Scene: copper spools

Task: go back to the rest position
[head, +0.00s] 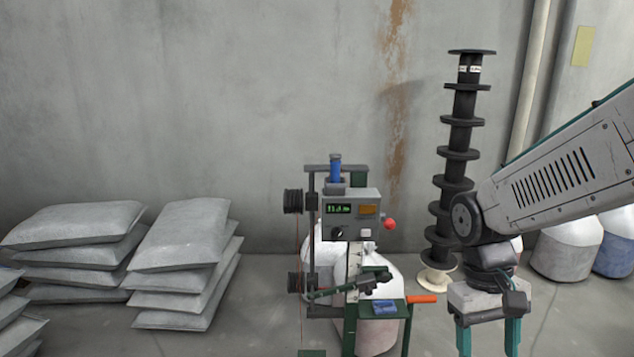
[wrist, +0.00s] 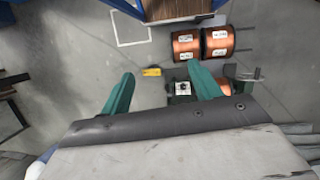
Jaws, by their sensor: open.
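My gripper (head: 488,336) hangs pointing down at the lower right of the head view, with its two green fingers apart and their tips cut off by the bottom edge. Two copper spools (wrist: 186,45) with white labels lie side by side beyond the fingers at the upper right. Another copper spool (wrist: 233,98) shows partly to the right of the right finger.
A winding machine (head: 350,215) with a display and red knob stands left of my arm. A stack of black spools (head: 459,140) rises behind the arm. Grey sacks (head: 180,235) are piled at left. A white floor outline (wrist: 132,42) lies near a blue-edged wooden thing (wrist: 178,8).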

